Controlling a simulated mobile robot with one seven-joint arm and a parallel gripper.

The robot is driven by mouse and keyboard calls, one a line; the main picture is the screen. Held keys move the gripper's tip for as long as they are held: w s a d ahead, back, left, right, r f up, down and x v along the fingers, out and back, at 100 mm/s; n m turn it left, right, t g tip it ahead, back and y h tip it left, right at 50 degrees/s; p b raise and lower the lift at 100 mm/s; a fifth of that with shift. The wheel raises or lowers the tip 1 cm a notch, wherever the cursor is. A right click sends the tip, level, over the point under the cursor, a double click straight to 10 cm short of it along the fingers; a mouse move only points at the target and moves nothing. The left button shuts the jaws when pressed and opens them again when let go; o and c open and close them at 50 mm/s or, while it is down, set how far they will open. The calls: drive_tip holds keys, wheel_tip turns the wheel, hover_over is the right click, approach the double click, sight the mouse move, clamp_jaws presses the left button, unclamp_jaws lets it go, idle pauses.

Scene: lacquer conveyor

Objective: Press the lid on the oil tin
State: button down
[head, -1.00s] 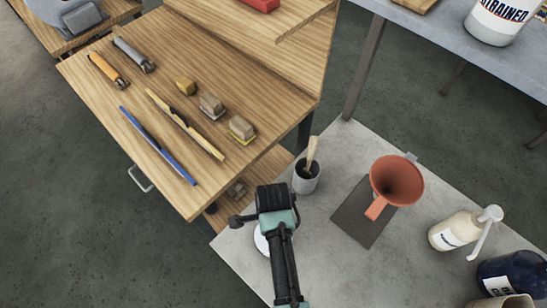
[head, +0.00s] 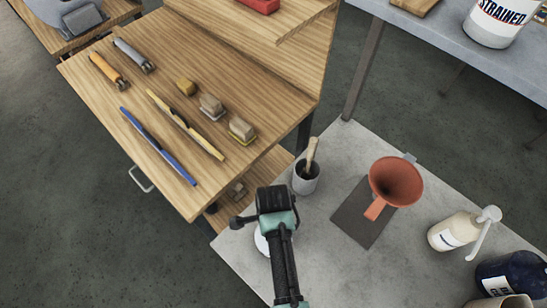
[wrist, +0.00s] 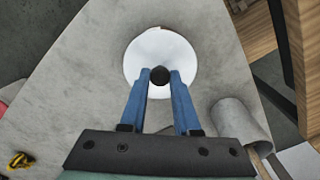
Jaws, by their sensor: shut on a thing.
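A round white lid (wrist: 145,60) with a black knob (wrist: 160,75) lies in front of my gripper (wrist: 160,80) in the wrist view. My two blue fingers are shut on the knob. In the head view the lid shows only as a white sliver (head: 261,242) beside my arm, above the grey table; my wrist hides the fingers and knob. The oil tin cannot be made out apart from the lid, so I cannot tell whether the lid is seated on it.
On the grey table (head: 330,262) stand a brush pot (head: 306,182), a terracotta funnel (head: 395,183) over a dark mat (head: 352,220), a pump bottle (head: 455,232) and a dark jar (head: 512,270). A wooden bench (head: 150,190) with tools adjoins on the left.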

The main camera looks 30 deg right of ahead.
idle(0.3)
drive_tip(key=shift+c, duration=0.4)
unclamp_jaws()
drive_tip(key=shift+r, duration=0.1)
drive_tip(key=shift+r+p, duration=3.45)
drive_tip(key=shift+p, duration=0.25)
clamp_jaws()
